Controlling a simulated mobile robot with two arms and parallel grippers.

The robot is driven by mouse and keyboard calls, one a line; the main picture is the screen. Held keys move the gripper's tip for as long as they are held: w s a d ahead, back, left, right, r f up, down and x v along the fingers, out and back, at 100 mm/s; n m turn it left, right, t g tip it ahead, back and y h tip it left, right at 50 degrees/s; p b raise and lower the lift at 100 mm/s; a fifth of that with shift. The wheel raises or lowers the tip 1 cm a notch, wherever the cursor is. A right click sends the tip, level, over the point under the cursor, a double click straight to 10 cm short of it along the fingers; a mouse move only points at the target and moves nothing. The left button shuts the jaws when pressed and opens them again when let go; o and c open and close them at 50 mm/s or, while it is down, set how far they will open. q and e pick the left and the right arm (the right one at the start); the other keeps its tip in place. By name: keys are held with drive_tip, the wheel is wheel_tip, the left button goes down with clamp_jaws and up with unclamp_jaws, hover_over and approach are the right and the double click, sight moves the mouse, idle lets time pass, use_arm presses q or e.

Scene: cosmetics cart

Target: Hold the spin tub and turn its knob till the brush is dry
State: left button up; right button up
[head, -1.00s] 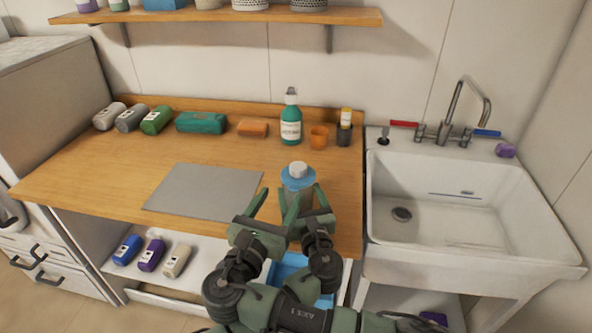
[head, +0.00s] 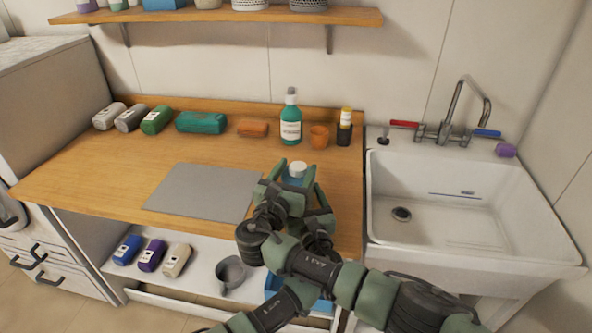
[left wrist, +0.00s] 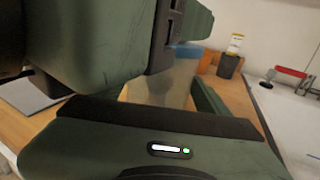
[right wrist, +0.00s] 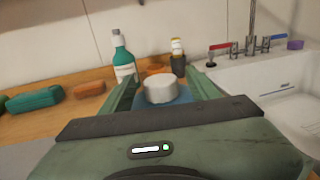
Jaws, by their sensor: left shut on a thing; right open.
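The spin tub has a white knob (head: 298,169) on a blue lid (right wrist: 182,96) and stands near the counter's front right edge. Its cloudy, translucent body (left wrist: 160,86) shows in the left wrist view. My left gripper (head: 319,208) is shut on the body, partly hidden behind my right gripper. My right gripper (head: 291,176) is open above the tub. In the right wrist view its fingers stand on either side of the white knob (right wrist: 160,88), with gaps visible. I cannot make out the brush.
A green pump bottle (head: 291,125), an orange cup (head: 319,137) and a dark holder (head: 344,133) stand behind the tub. A grey mat (head: 203,192) lies to its left. The sink (head: 460,210) is at right. A grey mug (head: 230,272) stands on the lower shelf.

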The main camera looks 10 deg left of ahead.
sight(298, 169)
clamp_jaws()
drive_tip(key=shift+d+f, duration=0.1)
drive_tip(key=shift+d+n+y, duration=0.1)
drive_tip(key=shift+n+y, duration=0.7)
drive_tip(key=shift+y, duration=0.5)
unclamp_jaws()
wheel_tip(298, 169, up, 10)
drive_tip(key=shift+r, duration=0.1)
